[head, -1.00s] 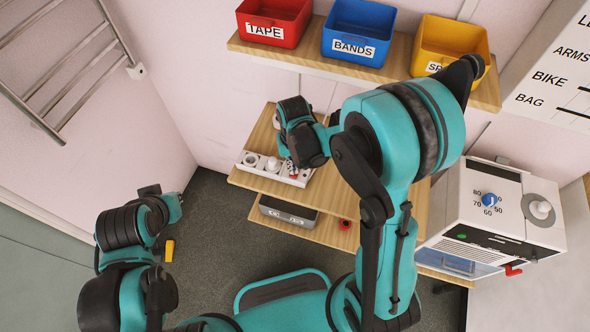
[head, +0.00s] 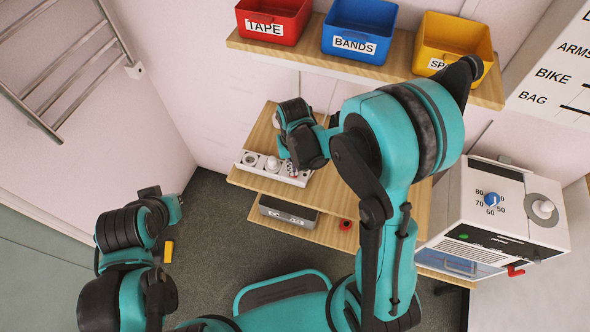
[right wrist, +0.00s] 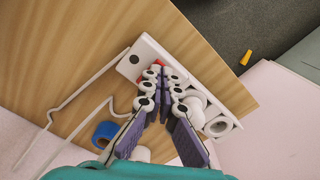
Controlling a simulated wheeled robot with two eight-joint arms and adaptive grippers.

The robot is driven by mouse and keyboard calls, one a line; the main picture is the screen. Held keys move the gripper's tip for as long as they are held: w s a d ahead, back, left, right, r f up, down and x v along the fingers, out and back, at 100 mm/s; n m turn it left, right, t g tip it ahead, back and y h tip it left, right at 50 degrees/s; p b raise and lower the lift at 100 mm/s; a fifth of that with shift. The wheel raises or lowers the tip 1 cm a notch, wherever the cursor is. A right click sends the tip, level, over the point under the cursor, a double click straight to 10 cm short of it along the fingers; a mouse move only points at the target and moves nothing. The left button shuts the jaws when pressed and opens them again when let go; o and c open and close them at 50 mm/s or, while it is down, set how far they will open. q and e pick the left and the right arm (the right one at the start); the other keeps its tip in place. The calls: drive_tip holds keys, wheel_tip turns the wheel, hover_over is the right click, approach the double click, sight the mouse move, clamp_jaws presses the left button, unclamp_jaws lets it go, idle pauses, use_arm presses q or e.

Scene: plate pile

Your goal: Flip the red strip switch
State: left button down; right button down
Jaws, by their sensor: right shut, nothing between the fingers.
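The white power strip (head: 250,159) lies along the front edge of the wooden shelf board, with several round sockets. It also shows in the right wrist view (right wrist: 133,67). The red switch (right wrist: 151,72) is at one end of the strip, partly hidden by my fingers. My right gripper (right wrist: 164,76) is shut and empty, with its fingertips over the strip beside the red switch; I cannot tell if they touch it. In the head view my right gripper (head: 291,168) points down at the strip. My left gripper (head: 170,207) is away at the left, its fingers not clear.
White plugs (right wrist: 193,103) stand in the strip near the fingers. A blue roll (right wrist: 104,134) lies on the board. Red, blue and yellow bins (head: 357,32) sit on the shelf above. A grey box (head: 288,211) sits below.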

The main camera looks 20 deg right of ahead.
drive_tip(key=shift+f+b, duration=0.3)
drive_tip(key=shift+f, duration=0.05)
drive_tip(key=shift+r, duration=0.15)
drive_tip(key=shift+r+p, duration=2.6)
drive_tip(key=shift+r, duration=0.85)
drive_tip(key=shift+f, duration=0.1)
drive_tip(key=s+d+r+t+b, duration=0.4)
drive_tip(key=s+r+t+b, duration=0.2)
drive_tip(key=s, duration=0.4)
drive_tip(key=shift+s+d+r+n+t+b, duration=0.15)
drive_tip(key=shift+d+r+n+t+b, duration=0.25)
drive_tip(key=shift+r, duration=0.7)
